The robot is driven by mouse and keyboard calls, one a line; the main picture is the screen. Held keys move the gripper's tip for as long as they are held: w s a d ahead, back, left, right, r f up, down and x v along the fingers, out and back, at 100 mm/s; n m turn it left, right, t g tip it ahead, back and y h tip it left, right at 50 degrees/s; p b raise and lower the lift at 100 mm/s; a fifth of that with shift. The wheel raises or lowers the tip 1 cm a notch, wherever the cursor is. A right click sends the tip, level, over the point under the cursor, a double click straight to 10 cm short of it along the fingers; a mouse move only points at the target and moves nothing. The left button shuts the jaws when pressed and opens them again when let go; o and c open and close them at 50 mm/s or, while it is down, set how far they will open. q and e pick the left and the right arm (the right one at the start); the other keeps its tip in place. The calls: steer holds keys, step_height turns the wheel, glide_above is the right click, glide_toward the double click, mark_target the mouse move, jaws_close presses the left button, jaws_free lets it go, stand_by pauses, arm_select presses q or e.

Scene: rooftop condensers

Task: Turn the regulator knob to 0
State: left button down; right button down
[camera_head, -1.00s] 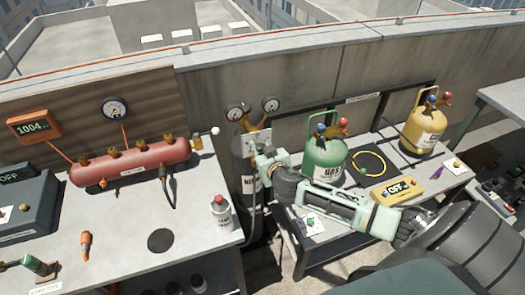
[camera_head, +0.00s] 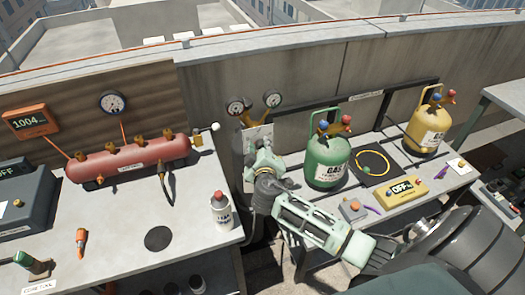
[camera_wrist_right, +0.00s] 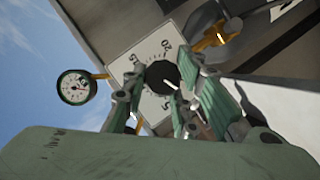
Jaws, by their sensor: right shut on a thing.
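The regulator has a pale square dial plate (camera_head: 257,134) below two round gauges (camera_head: 236,107). In the right wrist view, the plate (camera_wrist_right: 152,48) carries printed numbers around a black knob (camera_wrist_right: 160,74). A white mark on the knob points to the lower right; its exact reading is unclear. My right gripper (camera_head: 263,150) is at the plate and hides the knob in the head view. In the wrist view, its green fingers (camera_wrist_right: 160,80) stand on either side of the knob, shut on it. My left gripper is not in view.
A green gas cylinder (camera_head: 327,160) stands close to the right of my gripper, with a yellow cylinder (camera_head: 427,127) farther right. A red manifold (camera_head: 128,160) and a small white bottle (camera_head: 221,209) are on the left table (camera_head: 195,222). A parapet wall (camera_head: 300,75) is behind.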

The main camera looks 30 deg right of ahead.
steer(key=n+h+b, duration=0.1)
steer(key=n+b, duration=0.2)
steer(key=shift+w+r+t+h, duration=0.1)
steer(key=shift+t+h, duration=0.3)
steer(key=shift+r+n+b, duration=0.1)
steer(key=shift+n+b, duration=0.2)
steer(key=shift+n, duration=0.2)
steer(key=shift+r, duration=0.1)
steer(key=c, duration=1.6)
jaws_free()
steer(key=shift+o, duration=0.4)
